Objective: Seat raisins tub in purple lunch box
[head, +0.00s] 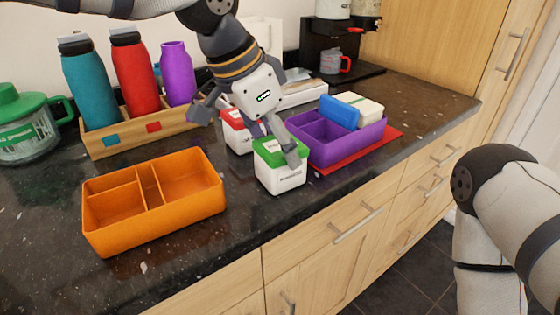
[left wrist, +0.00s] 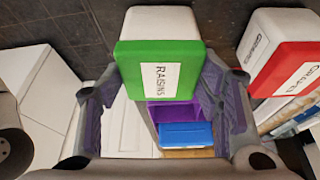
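The raisins tub (head: 280,178), white with a green lid, stands upright on the dark counter, just left of the purple lunch box (head: 345,150). Its lid label reads RAISINS in the left wrist view (left wrist: 160,70). My left gripper (head: 246,134) is over the tub with its fingers spread wide; one fingertip overlaps the lid's right side in the head view. In the left wrist view the open fingers (left wrist: 160,100) flank the lid; contact is unclear. My right gripper is out of view.
A red-lidded tub (head: 235,135) stands close behind the raisins tub. An orange divided box (head: 115,230) sits front left. Bottles stand in a wooden rack (head: 110,142) behind. A red mat (head: 385,139) lies under the lunch box. The counter's front edge is close.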

